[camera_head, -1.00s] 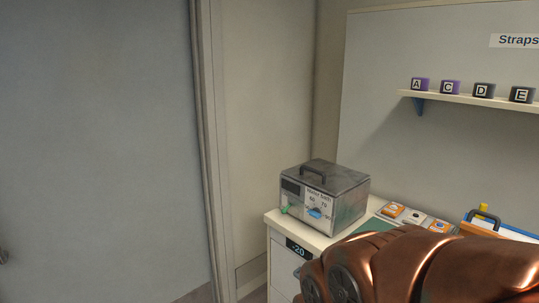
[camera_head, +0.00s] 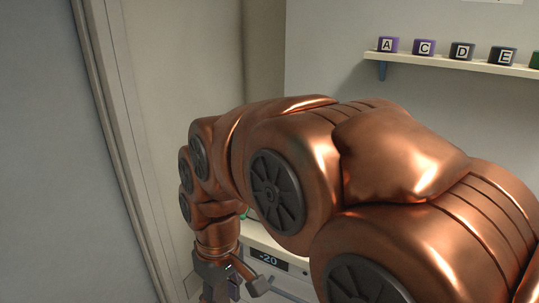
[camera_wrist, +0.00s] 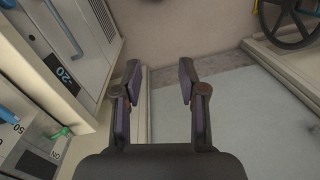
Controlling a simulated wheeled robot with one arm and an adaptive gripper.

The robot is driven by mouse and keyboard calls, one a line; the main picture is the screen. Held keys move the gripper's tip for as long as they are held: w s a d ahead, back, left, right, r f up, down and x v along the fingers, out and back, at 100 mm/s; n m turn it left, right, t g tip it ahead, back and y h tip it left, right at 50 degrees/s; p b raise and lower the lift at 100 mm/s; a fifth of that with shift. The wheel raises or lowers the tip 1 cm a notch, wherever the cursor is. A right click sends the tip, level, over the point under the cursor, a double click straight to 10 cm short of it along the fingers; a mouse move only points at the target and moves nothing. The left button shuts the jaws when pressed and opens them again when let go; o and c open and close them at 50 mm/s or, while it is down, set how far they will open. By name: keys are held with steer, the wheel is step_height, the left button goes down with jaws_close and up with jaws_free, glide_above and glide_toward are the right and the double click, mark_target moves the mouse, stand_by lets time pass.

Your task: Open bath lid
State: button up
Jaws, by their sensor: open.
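The water bath (camera_wrist: 30,150) shows only partly, at the lower left edge of the wrist view. I see its front panel with a blue knob (camera_wrist: 8,115) and a green lever (camera_wrist: 60,132). Its lid and top handle are out of the wrist view and hidden behind my arm in the head view. My gripper (camera_wrist: 160,78) is open and empty, pointing down past the bath's front, to the right of it in the wrist view. In the head view my gripper (camera_head: 238,288) hangs at the bottom, in front of the cabinet.
The white cabinet with a "-20" display (camera_head: 268,259) stands under the bath; its front (camera_wrist: 62,78) is left of my fingers. A shelf (camera_head: 450,63) with lettered blocks is on the wall. A dark wheel (camera_wrist: 285,22) is at upper right.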

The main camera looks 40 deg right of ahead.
steer(key=w+d+r+n+t, duration=0.1)
steer(key=w+d+r+t, duration=0.1)
steer(key=w+d+r, duration=0.4)
steer(key=w+d+r+n+t, duration=0.1)
steer(key=w+d+r, duration=0.2)
steer(key=w+d, duration=0.55)
steer(key=w+d+r+n+t+h+p, duration=0.1)
steer(key=d+r, duration=0.2)
steer(key=d, duration=0.7)
steer(key=w+d+r+t+h+p, duration=0.1)
steer(key=d+r+t, duration=0.15)
steer(key=d, duration=0.75)
steer(key=shift+g, duration=0.45)
steer(key=shift+a+p+x, duration=0.2)
steer(key=shift+p+x, duration=0.3)
steer(key=shift+x, duration=1.3)
steer(key=shift+a+p+x, duration=0.15)
steer(key=shift+p+x, duration=0.35)
steer(key=shift+x, duration=1.3)
steer(key=shift+w+y, duration=0.15)
steer(key=shift+y, duration=0.15)
steer(key=shift+c, duration=0.3)
jaws_close()
